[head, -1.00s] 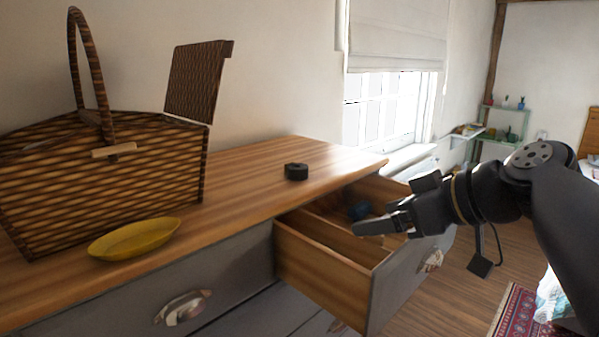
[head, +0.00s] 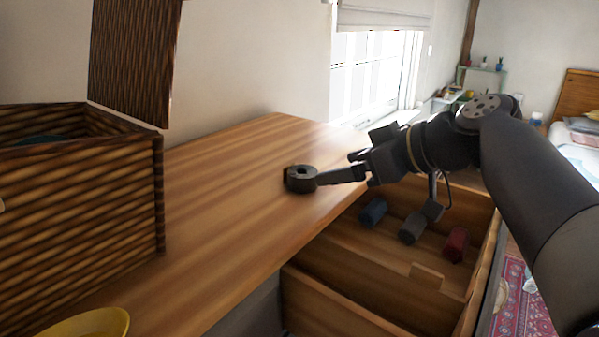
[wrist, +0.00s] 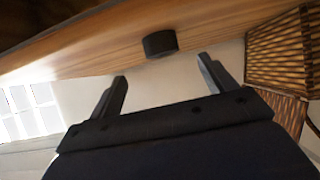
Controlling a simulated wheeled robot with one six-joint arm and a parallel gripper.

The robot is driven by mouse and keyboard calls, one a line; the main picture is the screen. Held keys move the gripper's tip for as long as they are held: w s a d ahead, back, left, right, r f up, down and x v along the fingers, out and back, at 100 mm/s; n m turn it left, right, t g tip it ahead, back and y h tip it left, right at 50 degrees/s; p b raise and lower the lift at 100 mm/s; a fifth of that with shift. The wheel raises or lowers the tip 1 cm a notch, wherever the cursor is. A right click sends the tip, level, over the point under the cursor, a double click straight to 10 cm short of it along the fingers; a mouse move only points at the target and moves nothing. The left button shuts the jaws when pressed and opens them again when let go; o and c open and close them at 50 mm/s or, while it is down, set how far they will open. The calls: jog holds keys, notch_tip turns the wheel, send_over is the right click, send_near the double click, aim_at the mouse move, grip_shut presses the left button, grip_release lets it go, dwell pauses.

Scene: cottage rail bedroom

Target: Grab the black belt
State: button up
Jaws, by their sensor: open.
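The black belt (head: 302,178) is rolled into a short dark coil with a hole in its middle. It sits on the wooden dresser top near the edge above the open drawer. It also shows in the wrist view (wrist: 160,43), beyond the fingertips and between their lines. My gripper (head: 318,177) is open, with its fingers pointing left at the belt. In the head view the fingertips overlap the belt's right side. In the wrist view (wrist: 162,72) the belt appears apart from both fingers, and nothing is between them.
A wicker basket (head: 90,205) with its lid raised stands at left on the dresser top (head: 225,210). A yellow dish (head: 95,325) is at bottom left. The open drawer (head: 340,300) holds rolled blue (head: 373,211), grey (head: 412,228) and red (head: 456,244) items.

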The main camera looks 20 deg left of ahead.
aim_at(305, 173)
jog(key=x, duration=0.3)
jog(key=shift+a, duration=0.1)
jog(key=p+x, duration=0.1)
jog(key=x, duration=0.1)
jog(key=p+x, duration=0.1)
jog(key=x, duration=0.1)
jog(key=shift+s+a+r, duration=0.1)
jog(key=shift+a+r, duration=0.2)
jog(key=shift+a+f, duration=0.3)
jog(key=shift+a, duration=0.05)
jog(key=c, duration=1.2)
jog(key=shift+c, duration=0.2)
